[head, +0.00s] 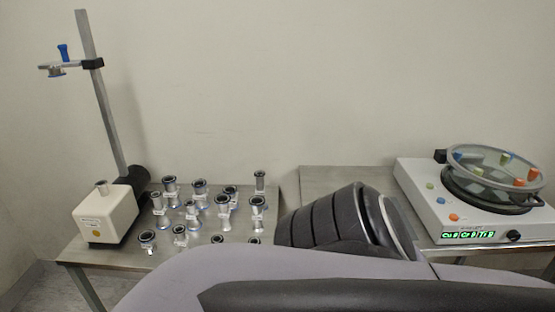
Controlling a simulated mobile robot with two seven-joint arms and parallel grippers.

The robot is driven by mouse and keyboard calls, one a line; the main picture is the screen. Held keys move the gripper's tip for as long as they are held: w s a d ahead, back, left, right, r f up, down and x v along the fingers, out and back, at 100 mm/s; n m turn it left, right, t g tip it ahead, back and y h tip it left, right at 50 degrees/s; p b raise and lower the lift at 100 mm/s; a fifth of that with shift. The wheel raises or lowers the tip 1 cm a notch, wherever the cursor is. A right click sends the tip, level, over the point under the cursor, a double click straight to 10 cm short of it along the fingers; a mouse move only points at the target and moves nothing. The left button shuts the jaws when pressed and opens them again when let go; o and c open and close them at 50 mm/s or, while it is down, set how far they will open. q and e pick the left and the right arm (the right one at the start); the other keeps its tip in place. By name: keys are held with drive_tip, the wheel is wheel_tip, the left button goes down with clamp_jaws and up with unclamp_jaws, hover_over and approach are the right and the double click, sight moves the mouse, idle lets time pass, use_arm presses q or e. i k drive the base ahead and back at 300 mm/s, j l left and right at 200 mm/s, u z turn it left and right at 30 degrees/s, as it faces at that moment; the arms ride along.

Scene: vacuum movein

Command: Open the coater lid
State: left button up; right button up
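The coater (412,190) is a white box with a green lit display and a black knob, on the right-hand table. Its round, see-through lid (478,160) has a grey rim. The lid lies over the dark round chamber (455,186) and looks slightly tilted; I cannot tell how far it stands off the chamber. Orange, green and blue pieces show on the coater and on or through the lid. Neither of my grippers is in view. A dark ribbed joint and grey links of my arm fill the lower middle, apart from the lid in the picture.
Several metal pipe fittings (222,205) stand on the left table (100,249). A white pump box (105,215) and a tall stand (101,100) with a clamped fitting are at its left. The right table (340,178) has bare surface left of the coater. A wall is behind.

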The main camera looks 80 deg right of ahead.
sight(456, 154)
drive_tip(key=z, duration=3.2)
